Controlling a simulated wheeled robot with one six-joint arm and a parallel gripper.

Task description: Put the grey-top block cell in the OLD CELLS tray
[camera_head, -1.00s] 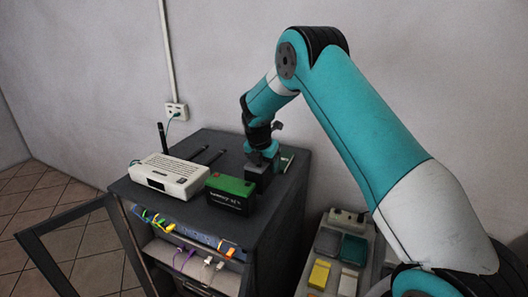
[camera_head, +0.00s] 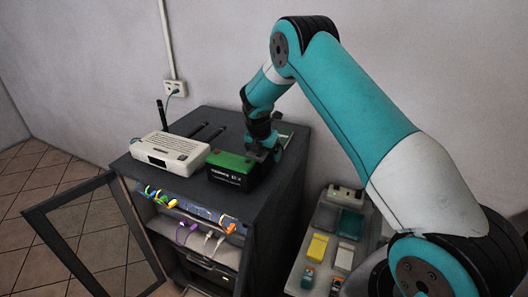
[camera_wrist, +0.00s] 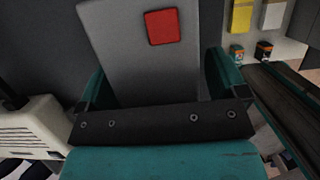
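A grey-topped block with a red square patch (camera_wrist: 140,55) fills the middle of the wrist view, between the two teal fingers of my gripper (camera_wrist: 160,88). The fingers stand wide apart, one on each side; firm contact is not visible. In the head view my gripper (camera_head: 266,148) is low over the cabinet top, just behind and right of a black block with a green top (camera_head: 232,162). The grey top is hidden there. A grey tray (camera_head: 326,216) and a teal tray (camera_head: 350,223) lie at the lower right; no OLD CELLS label is readable.
A white router (camera_head: 168,150) stands left on the dark cabinet top and also shows in the wrist view (camera_wrist: 30,135). The cabinet door (camera_head: 95,240) hangs open at left. A yellow block (camera_head: 317,247), a white block (camera_head: 344,258) and small orange-and-teal cells (camera_head: 308,278) lie near the trays.

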